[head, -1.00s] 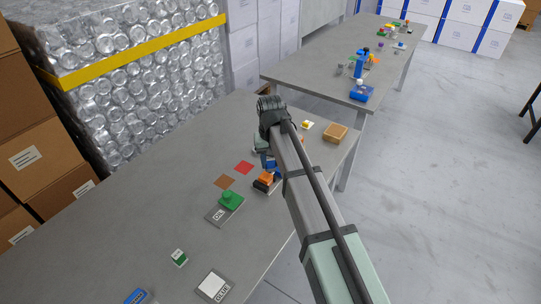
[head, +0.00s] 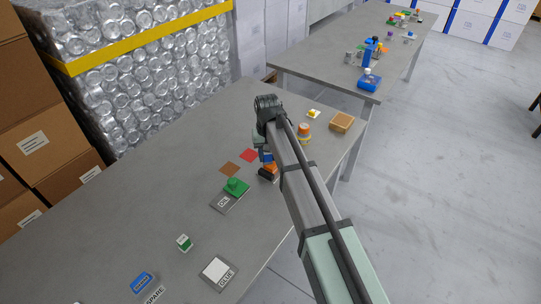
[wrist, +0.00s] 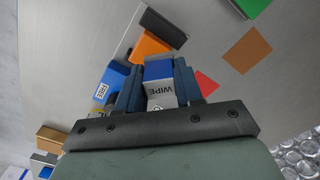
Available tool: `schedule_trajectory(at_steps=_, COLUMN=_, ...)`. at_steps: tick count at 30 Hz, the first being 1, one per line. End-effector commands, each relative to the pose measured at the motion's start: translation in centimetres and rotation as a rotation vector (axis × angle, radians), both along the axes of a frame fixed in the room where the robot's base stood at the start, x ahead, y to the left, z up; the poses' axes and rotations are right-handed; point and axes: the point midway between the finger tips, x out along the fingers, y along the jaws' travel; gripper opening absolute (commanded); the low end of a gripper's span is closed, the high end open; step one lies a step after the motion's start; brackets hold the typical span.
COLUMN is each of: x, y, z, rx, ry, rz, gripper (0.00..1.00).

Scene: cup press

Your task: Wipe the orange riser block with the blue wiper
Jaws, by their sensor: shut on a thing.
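My gripper (wrist: 160,82) is shut on the wiper (wrist: 157,70), a block with a blue end and a grey part marked WIPE. In the head view, the wiper's blue part (head: 266,157) shows just below my gripper (head: 262,148), whose fingers are partly hidden. The orange riser block (wrist: 151,47) lies just beyond the wiper's blue end in the wrist view, with a dark part at its far side. The orange block also shows in the head view (head: 270,168), partly behind my arm. I cannot tell whether wiper and block touch.
A red square (head: 249,155) and a brown square (head: 229,169) lie left of the block. A green piece (head: 237,187) sits on a grey plate nearer the front. A striped orange-yellow object (head: 304,131) and a tan box (head: 342,123) stand right. A blue box (wrist: 108,88) is beside my gripper.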

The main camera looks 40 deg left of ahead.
Motion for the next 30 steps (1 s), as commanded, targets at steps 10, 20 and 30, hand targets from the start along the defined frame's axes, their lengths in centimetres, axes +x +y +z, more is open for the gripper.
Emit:
schedule_trajectory(at_steps=10, x=-0.2, y=-3.6, z=-0.1, rx=-0.003, ry=0.000, rz=-0.002, gripper=0.03)
schedule_trajectory(at_steps=20, x=0.0, y=-3.5, z=3.7, rx=-0.001, ry=-0.001, rz=0.000, gripper=0.03)
schedule_trajectory(at_steps=30, x=0.0, y=-3.5, z=6.8, rx=-0.001, ry=-0.001, rz=0.000, gripper=0.03)
